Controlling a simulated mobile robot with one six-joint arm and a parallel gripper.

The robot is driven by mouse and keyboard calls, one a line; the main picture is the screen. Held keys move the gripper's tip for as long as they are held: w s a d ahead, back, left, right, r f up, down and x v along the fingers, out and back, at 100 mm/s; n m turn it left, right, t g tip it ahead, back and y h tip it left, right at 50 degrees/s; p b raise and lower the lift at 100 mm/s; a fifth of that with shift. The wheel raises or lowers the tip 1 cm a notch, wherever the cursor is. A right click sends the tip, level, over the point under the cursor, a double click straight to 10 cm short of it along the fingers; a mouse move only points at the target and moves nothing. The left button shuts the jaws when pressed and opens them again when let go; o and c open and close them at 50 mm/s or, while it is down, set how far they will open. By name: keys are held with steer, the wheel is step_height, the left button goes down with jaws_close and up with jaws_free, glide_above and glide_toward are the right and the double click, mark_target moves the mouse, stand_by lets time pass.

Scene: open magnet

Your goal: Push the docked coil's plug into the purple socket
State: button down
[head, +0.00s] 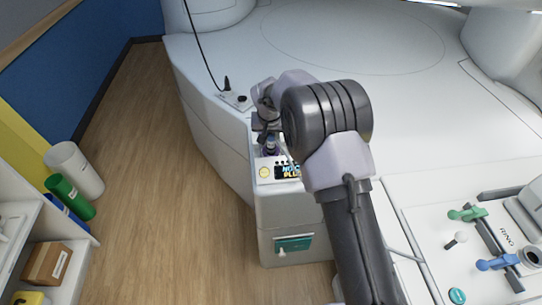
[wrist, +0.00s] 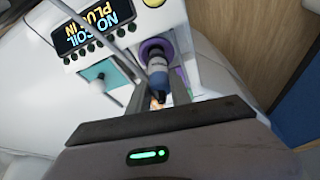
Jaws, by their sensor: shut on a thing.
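The purple socket (wrist: 152,46) is a round ring on the white panel, in the upper middle of the wrist view. The plug (wrist: 157,72), grey with a blue collar, stands in line with it, and its front end overlaps the ring. I cannot tell how deep it sits. My gripper (wrist: 160,103) is shut on the plug's rear part, which the dark jaws partly hide. In the head view my gripper (head: 268,124) is above the panel's end, with the plug (head: 270,143) below it. The coil itself is not clearly seen.
A display (wrist: 97,27) beside the socket reads "NO COIL PLUG IN", upside down in the wrist view. A grey cable crosses in front of the panel. A teal recess with a white knob (wrist: 102,78) is close by. A small connector box (head: 236,99) stands behind my gripper.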

steer(key=shift+f+b, duration=0.85)
steer(key=shift+f, duration=0.2)
steer(key=c, duration=1.1)
jaws_free()
steer(key=p+v, duration=0.4)
steer(key=v, duration=1.3)
steer(key=shift+s+r+p, duration=0.15)
steer(key=shift+p, duration=0.15)
